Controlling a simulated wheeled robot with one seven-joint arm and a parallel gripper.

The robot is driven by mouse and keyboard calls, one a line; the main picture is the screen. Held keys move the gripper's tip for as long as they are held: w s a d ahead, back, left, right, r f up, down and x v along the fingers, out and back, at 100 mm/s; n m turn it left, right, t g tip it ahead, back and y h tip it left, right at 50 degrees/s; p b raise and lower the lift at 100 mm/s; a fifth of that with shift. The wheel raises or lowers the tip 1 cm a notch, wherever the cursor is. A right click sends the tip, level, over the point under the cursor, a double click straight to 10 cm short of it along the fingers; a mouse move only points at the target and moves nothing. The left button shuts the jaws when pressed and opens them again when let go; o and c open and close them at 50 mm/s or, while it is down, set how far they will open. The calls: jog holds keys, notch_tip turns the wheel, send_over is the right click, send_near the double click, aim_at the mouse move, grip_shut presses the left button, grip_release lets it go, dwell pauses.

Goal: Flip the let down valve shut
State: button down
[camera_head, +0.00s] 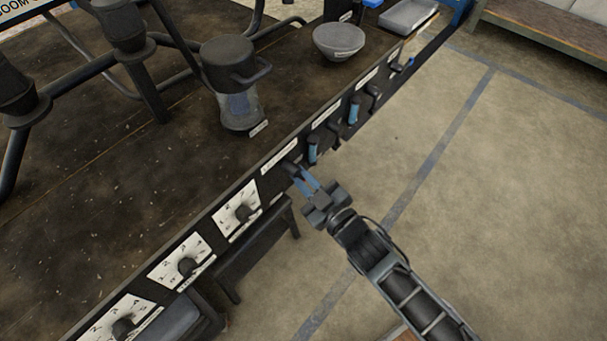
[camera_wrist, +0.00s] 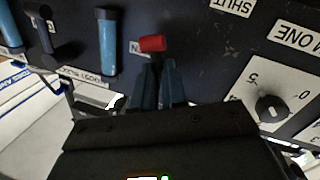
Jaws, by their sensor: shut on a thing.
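A valve lever with a red end (camera_wrist: 152,44) sticks out from the dark front panel, seen in the wrist view. My gripper (camera_wrist: 155,72) is shut on the lever's dark stem just below the red end. In the head view, my gripper (camera_head: 302,178) reaches the panel edge from the lower right, and its fingers hide most of this lever. A white label by the lever is mostly covered, so I cannot read its name. A "SHUT" label (camera_wrist: 232,6) shows upside down on the panel, to the right of the lever.
A blue-handled lever (camera_wrist: 107,42) stands close to my fingers, with a dark lever (camera_wrist: 42,28) beyond it. A dial (camera_wrist: 271,108) is on the other side. The floor beside the bench is open.

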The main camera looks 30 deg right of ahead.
jog(key=shift+a+r+m+g+p, duration=0.15)
jog(key=shift+a+m+g+p, duration=0.15)
jog(key=shift+m+p, duration=0.75)
jog(key=shift+a+r+m+g+p, duration=0.1)
jog(key=shift+a+m+g+p, duration=0.2)
jog(key=shift+m+p, duration=0.7)
jog(key=c, duration=1.2)
grip_release()
jog(key=shift+s+f, duration=0.1)
jog(key=s, duration=0.5)
jog(key=s+d+r, duration=0.1)
jog(key=s, duration=0.1)
jog(key=shift+s, duration=0.35)
jog(key=shift+f, duration=0.1)
